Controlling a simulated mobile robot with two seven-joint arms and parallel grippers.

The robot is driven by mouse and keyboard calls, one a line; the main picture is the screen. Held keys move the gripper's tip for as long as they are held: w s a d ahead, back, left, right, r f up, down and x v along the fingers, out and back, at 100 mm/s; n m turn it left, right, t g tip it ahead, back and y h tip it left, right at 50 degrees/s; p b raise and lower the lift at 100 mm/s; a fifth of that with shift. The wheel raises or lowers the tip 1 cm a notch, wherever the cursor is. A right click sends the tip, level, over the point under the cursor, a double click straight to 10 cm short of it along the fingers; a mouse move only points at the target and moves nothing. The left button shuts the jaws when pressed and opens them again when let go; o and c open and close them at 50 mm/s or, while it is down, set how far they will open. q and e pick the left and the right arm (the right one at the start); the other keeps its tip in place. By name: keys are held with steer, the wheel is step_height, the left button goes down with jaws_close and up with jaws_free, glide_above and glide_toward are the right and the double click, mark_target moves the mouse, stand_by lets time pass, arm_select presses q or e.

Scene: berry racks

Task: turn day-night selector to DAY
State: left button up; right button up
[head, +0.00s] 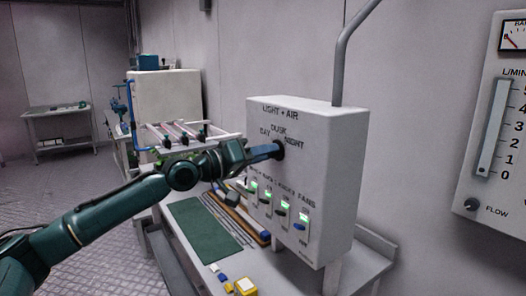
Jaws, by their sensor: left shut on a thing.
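A white control box (318,220) marked LIGHT + AIR stands at the right of the bench. Its day-night selector (280,149) is a dark knob below the labels DAY, DUSK and NIGHT. My left gripper (274,150) reaches in from the left and is shut on the selector. The fingers cover most of the knob, so I cannot tell where it points. My right gripper is not in view.
A flow gauge (492,130) hangs on the right wall.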

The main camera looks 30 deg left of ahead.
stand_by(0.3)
arm_select(q)
steer(key=o, duration=1)
